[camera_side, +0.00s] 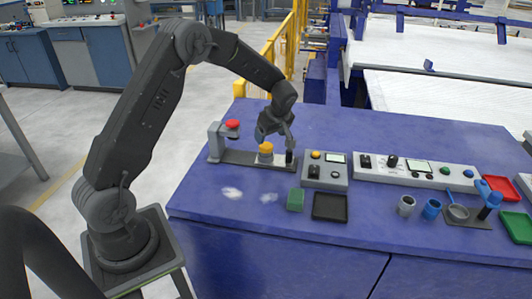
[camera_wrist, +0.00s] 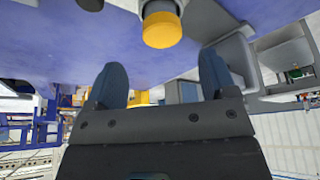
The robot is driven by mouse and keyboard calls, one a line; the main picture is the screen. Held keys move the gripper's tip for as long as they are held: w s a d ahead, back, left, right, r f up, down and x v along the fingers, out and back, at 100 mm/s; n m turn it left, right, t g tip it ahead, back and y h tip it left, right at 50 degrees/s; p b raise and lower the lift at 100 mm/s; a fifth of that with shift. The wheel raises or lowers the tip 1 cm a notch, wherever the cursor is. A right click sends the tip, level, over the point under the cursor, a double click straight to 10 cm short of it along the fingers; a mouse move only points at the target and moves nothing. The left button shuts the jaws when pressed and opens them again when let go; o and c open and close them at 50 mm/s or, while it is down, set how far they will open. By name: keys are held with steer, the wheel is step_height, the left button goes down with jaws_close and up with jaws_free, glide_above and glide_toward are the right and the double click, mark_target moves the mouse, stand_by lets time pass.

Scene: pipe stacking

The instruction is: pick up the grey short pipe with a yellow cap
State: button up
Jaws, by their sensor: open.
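The grey short pipe with a yellow cap (camera_side: 265,149) stands upright on the dark base strip of a grey fixture in the side view. It also shows in the wrist view (camera_wrist: 162,29), at the top centre, with its yellow cap facing the camera. Its grey body is partly cut off by the top edge there. My gripper (camera_side: 276,139) is open, close to the capped pipe and slightly above it. In the wrist view the two fingers of my gripper (camera_wrist: 163,78) are spread apart with nothing between them, and the cap lies just beyond the fingertips.
The fixture has a grey post (camera_side: 214,142) with a red knob (camera_side: 232,124) left of the pipe. A black peg (camera_side: 289,156) and a control box (camera_side: 325,172) stand right. A green block (camera_side: 295,200) and black tray (camera_side: 330,207) sit in front. Grey (camera_side: 406,206) and blue (camera_side: 431,209) cylinders stand farther right.

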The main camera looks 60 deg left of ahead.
mark_target(266, 146)
steer(key=shift+s+d+x, duration=0.1)
steer(key=shift+d+x, duration=0.05)
steer(key=shift+x, duration=1.55)
steer(key=shift+s+d+x, duration=0.1)
steer(key=shift+d+x, duration=0.05)
steer(key=shift+x, duration=1.6)
steer(key=shift+f, duration=0.1)
steer(key=shift+c, duration=0.3)
steer(key=c, duration=0.9)
steer(key=shift+c, duration=0.2)
